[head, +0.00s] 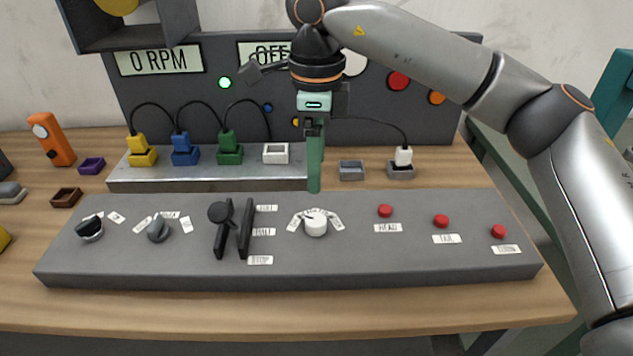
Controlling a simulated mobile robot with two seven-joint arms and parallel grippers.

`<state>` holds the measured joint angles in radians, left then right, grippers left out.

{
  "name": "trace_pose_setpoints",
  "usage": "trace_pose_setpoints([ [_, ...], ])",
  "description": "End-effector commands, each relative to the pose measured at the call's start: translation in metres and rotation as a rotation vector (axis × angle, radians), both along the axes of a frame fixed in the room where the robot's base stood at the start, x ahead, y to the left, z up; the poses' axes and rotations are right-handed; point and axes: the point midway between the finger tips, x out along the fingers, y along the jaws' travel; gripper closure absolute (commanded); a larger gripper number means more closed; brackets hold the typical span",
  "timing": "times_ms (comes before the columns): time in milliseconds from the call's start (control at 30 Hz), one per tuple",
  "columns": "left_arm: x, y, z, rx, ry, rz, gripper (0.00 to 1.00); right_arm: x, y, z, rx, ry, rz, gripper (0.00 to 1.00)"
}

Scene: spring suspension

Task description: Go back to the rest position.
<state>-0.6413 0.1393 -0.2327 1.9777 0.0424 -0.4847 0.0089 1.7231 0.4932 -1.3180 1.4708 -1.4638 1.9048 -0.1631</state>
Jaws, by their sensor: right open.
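My right arm comes in from the right and reaches over the back of the table. My right gripper (314,185) hangs pointing down, with green fingers, above the back edge of the grey control panel (360,268), behind the white knob (316,226). It is open and I see nothing between its fingers, though from this side one finger mostly covers the other. My left gripper and left arm are not in view.
The panel carries dark knobs (158,230), a slotted lever (222,216) and red buttons (441,221). Behind stand yellow (141,151), blue (184,149) and green (229,150) plugs and a white plug (403,157). An orange device (53,140) stands at left. The table's front strip is clear.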

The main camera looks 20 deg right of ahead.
Motion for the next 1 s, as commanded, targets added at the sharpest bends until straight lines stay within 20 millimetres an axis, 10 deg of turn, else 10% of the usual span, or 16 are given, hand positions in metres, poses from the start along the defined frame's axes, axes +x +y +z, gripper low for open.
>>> trace_pose_setpoints([
  [633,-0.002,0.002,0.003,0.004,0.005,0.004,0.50,0.000,0.000,0.015,0.000,0.000,0.000,0.24],
  [1000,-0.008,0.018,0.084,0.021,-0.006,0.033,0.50,0.000,0.000,0.109,0.000,0.000,0.000,0.24],
])
